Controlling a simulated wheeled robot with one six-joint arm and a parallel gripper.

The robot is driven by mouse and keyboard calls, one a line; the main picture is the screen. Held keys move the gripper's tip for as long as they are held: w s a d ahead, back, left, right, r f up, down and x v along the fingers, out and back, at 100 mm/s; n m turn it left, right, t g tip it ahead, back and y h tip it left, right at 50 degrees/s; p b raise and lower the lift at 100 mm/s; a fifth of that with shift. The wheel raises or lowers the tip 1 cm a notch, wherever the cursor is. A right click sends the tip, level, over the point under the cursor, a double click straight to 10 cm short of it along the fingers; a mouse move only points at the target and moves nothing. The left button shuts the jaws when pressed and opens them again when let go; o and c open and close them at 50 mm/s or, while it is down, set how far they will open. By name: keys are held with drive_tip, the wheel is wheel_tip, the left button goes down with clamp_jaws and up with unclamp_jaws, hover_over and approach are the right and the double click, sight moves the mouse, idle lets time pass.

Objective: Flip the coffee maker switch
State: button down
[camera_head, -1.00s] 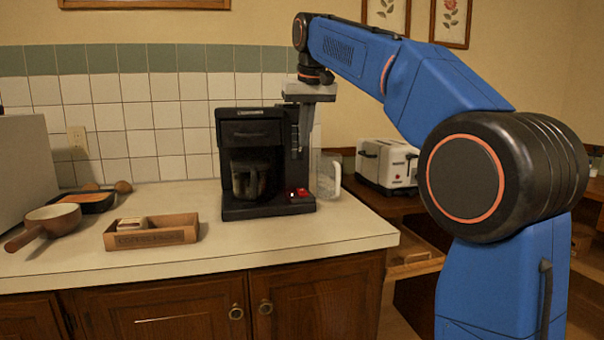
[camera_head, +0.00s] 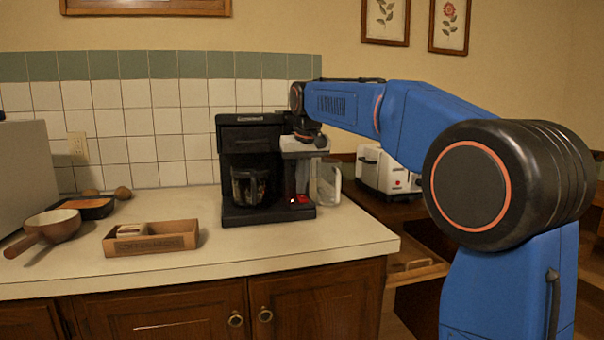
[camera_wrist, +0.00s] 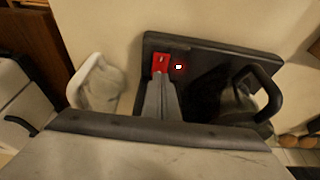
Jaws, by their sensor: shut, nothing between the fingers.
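The black coffee maker (camera_head: 248,134) stands upright on the counter, with its dark glass carafe (camera_head: 250,186) inside. Its red switch (camera_head: 299,199) is at the lower right of the base and also shows in the wrist view (camera_wrist: 161,61). A small red glow with a bright spot (camera_wrist: 179,67) lies beside the switch. My gripper (camera_wrist: 161,77) is shut and empty, pointing down, with its fingertips at the near edge of the red switch in the wrist view. Whether they touch it I cannot tell. In the head view the gripper (camera_head: 303,182) is down in front of the coffee maker's right side.
A clear pitcher (camera_head: 329,180) stands close to the right of the coffee maker. A white toaster (camera_head: 386,171) is farther right. A wooden box (camera_head: 151,238), a brown pan (camera_head: 54,225) and a dark tray (camera_head: 88,208) are on the left. The counter front is clear.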

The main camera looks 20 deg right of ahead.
drive_tip(key=shift+f, duration=0.3)
drive_tip(key=shift+w+f, duration=0.15)
drive_tip(key=shift+f, duration=0.1)
idle(0.4)
drive_tip(key=shift+s+f, duration=0.1)
drive_tip(key=shift+s, duration=0.75)
